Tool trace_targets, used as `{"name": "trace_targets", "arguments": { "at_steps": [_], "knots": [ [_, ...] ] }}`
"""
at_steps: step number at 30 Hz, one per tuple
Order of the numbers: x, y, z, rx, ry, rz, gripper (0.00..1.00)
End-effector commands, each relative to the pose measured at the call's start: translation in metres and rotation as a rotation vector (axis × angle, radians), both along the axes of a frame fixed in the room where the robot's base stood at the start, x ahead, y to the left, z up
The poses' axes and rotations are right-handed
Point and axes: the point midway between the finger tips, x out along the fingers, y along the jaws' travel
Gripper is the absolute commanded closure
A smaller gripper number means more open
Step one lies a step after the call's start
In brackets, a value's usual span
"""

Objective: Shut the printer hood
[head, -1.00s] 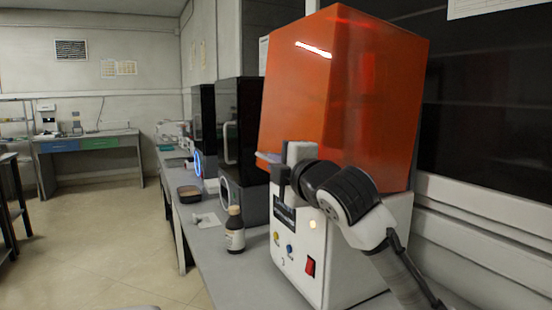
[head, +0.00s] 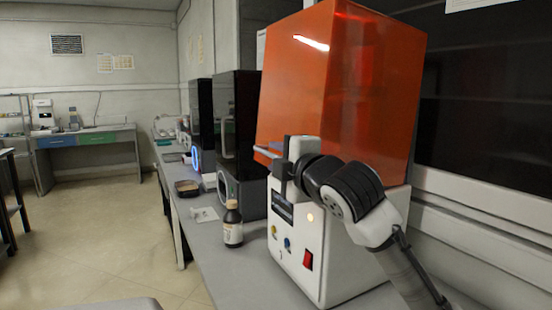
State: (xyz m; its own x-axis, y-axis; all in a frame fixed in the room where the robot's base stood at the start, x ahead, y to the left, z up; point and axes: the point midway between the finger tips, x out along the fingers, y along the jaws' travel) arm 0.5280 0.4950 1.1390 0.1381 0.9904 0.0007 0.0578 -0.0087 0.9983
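The printer hood (head: 345,85) is a large translucent orange cover at the upper middle of the head view. It stands over the white printer base (head: 345,255), which has a red switch and small knobs on its front. Whether the hood's lower edge rests fully on the base I cannot tell, as my arm covers part of that line. My gripper (head: 280,162) is at the hood's lower front edge, above the base's dark display. Its fingertips are partly hidden and small, so I cannot tell whether they touch the hood or how far apart they are.
A brown bottle (head: 233,226) with a pale label stands on the bench just left of the printer. Dark machines (head: 238,140) stand behind it along the bench. A small tray (head: 187,188) lies farther back. The floor on the left (head: 110,220) is clear.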

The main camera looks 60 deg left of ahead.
Motion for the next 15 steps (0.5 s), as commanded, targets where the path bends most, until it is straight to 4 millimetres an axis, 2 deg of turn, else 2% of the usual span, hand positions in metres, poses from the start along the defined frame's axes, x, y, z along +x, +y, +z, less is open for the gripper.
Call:
{"name": "trace_targets", "arguments": {
  "at_steps": [9,15],
  "knots": [
    [-0.008,-0.071,-0.001,0.000,-0.002,-0.005,0.67],
    [-0.014,-0.107,-0.001,0.001,-0.002,-0.005,0.67]
  ]
}}
